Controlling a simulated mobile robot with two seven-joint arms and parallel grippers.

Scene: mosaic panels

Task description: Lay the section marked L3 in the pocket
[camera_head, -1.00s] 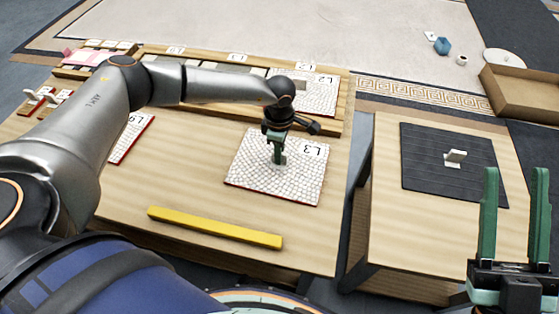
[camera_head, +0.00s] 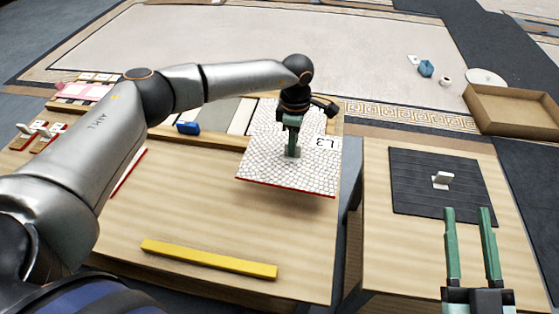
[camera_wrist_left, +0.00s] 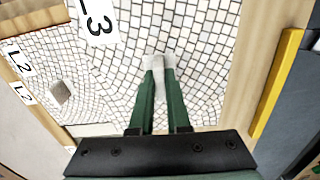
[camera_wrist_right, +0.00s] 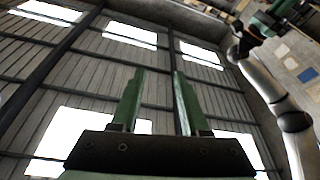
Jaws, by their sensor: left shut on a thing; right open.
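The section marked L3 (camera_head: 270,168) is a white mosaic panel with a red edge, held above the wooden table. My left gripper (camera_head: 292,150) is shut on the pale grip block at its middle. The left wrist view shows the same block (camera_wrist_left: 158,64) between the fingers, and the L3 label (camera_wrist_left: 98,20) beside it. The panel hides much of the tray with the pocket (camera_head: 215,112) behind it. In the left wrist view a section marked L2 (camera_wrist_left: 30,60) lies beyond the L3 panel. My right gripper (camera_head: 468,235) is open and empty at lower right.
A yellow bar (camera_head: 208,258) lies near the table's front edge. A blue block (camera_head: 188,127) is on the tray's front rim. A side table with a black mat (camera_head: 415,195) holds a small white piece (camera_head: 441,180). A wooden box (camera_head: 510,115) stands at far right. The table's middle is clear.

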